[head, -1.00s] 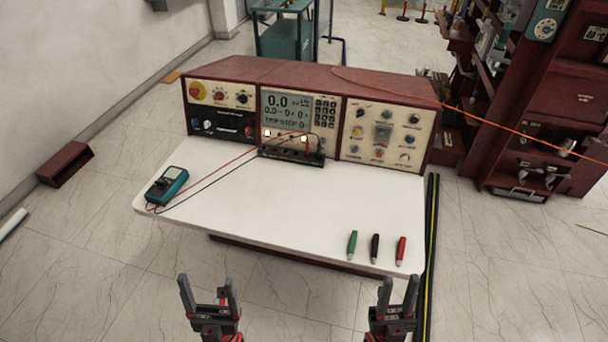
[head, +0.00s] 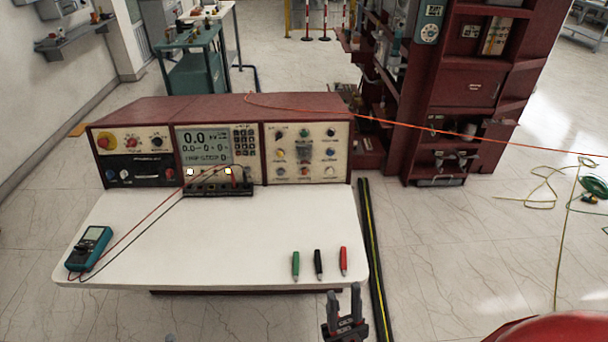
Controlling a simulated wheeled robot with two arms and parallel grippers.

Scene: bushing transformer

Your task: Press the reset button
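The control console (head: 215,108) stands at the back of the white bench. Its right panel (head: 291,152) carries several coloured buttons and knobs. Its left panel (head: 132,142) has a large red-and-yellow knob (head: 104,141) and smaller knobs. The labels are too small to read, so I cannot tell which is the reset button. My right gripper (head: 344,299) is open and empty, in front of the bench's front right edge, well apart from the panels. Of my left gripper, at most a small grey tip (head: 170,338) shows at the bottom edge.
Green, black and red probes (head: 319,264) lie near the front right of the white bench top (head: 205,240). A teal multimeter (head: 90,248) with leads lies at the left. A red cabinet (head: 465,85) stands behind right. The bench's middle is mostly clear.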

